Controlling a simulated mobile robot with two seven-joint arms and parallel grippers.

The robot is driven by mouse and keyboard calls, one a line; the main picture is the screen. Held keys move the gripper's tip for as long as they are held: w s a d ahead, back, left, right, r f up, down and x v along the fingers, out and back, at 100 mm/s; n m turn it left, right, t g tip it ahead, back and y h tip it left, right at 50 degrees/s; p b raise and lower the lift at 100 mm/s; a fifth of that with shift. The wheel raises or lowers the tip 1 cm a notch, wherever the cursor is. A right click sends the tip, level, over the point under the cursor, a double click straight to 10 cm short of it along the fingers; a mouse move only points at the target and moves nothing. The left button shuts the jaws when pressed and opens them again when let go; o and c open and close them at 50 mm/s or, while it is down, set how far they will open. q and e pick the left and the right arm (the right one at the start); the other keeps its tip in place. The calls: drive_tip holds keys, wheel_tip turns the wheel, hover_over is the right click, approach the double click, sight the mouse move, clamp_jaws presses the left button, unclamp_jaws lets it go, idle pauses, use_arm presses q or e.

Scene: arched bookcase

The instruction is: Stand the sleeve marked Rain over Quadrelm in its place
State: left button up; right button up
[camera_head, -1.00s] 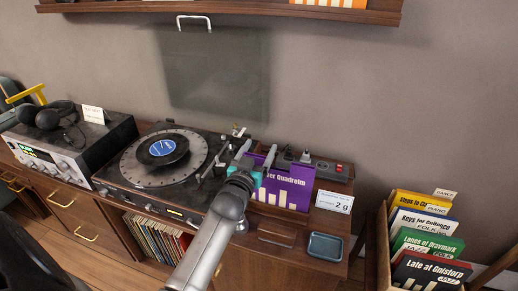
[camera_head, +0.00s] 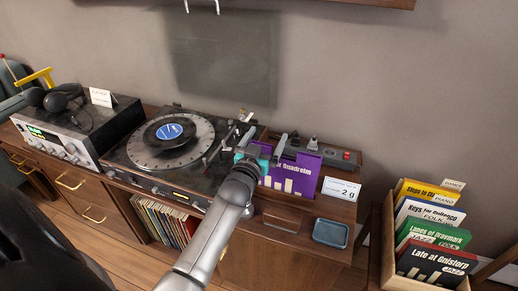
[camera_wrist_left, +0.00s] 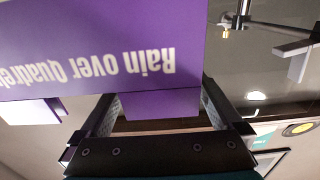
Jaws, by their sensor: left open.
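The purple sleeve (camera_head: 290,173) with white lettering stands upright on the right end of the wooden console in the head view, beside the turntable. Its title's left part is hidden behind my left gripper; "Quadrelm" shows. In the left wrist view the sleeve (camera_wrist_left: 90,70) appears upside down and large, and "Rain over Quadrel" can be read. My left gripper (camera_head: 264,139) is open at the sleeve's upper left. In the left wrist view, a purple part shows between its fingers (camera_wrist_left: 160,98); I cannot tell whether they touch it.
The turntable (camera_head: 125,158) stands left of the sleeve. A power strip (camera_head: 335,155) lies behind it, with a "2 g" card (camera_head: 341,189) and a blue tray (camera_head: 331,233) to the right. A crate (camera_head: 388,255) of sleeves stands at the far right.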

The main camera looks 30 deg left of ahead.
use_arm(q)
drive_tip(key=p+v, duration=0.4)
drive_tip(key=v, duration=1.1)
drive_tip(key=shift+s+p, duration=0.2)
drive_tip(key=shift+p, duration=0.1)
use_arm(e)
drive_tip(key=s+d+f, duration=0.1)
drive_tip(key=s+d, duration=0.3)
drive_tip(key=s, duration=0.1)
drive_tip(key=shift+s+d+f, duration=0.15)
drive_tip(key=shift+s+f, duration=0.1)
drive_tip(key=shift+s, duration=0.15)
